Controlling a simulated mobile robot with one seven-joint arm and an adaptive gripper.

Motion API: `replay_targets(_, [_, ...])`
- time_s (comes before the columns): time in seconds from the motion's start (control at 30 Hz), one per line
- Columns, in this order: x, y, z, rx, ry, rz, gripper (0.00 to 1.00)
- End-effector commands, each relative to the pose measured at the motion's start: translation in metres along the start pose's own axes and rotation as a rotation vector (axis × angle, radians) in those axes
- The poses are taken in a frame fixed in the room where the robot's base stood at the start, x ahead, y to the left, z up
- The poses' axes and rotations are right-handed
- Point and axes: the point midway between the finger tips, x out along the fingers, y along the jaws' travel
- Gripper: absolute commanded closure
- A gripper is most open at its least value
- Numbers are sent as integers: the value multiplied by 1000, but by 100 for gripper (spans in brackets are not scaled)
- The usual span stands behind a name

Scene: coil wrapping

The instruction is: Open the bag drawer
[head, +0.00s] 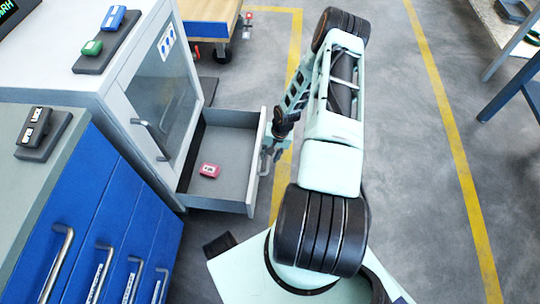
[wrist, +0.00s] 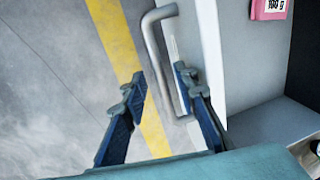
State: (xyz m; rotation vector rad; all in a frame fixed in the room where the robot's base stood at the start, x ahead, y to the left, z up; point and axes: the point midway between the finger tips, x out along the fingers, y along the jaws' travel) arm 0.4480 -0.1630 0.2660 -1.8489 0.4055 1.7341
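A grey drawer (head: 226,152) under the glass-door cabinet stands pulled out, with its inside showing. It also shows in the wrist view, where its white front edge (wrist: 210,55) runs down the middle. Its metal bar handle (wrist: 156,52) is on the outer face. My gripper (head: 269,152) is at the drawer front in the head view. In the wrist view my gripper (wrist: 159,76) is open, with one blue finger on either side of the handle and a gap visible beside it. I cannot read which drawer is the bag drawer.
A pink block (head: 209,170) lies in the open drawer. The cabinet's glass door (head: 167,95) is shut above it. Blue drawers (head: 95,235) with bar handles and labels stand at the left. A wheeled wooden cart (head: 213,12) is behind. Grey floor lies open at the right.

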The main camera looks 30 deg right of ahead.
Motion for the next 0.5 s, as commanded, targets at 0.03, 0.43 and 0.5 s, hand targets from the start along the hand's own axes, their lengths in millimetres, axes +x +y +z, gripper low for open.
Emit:
replay_targets(0.03, [-3,0,-1,0,1,0,73])
replay_targets(0.43, [-68,0,-2,1,5,0,73])
replay_targets(0.5, [-80,0,-2,2,5,0,73])
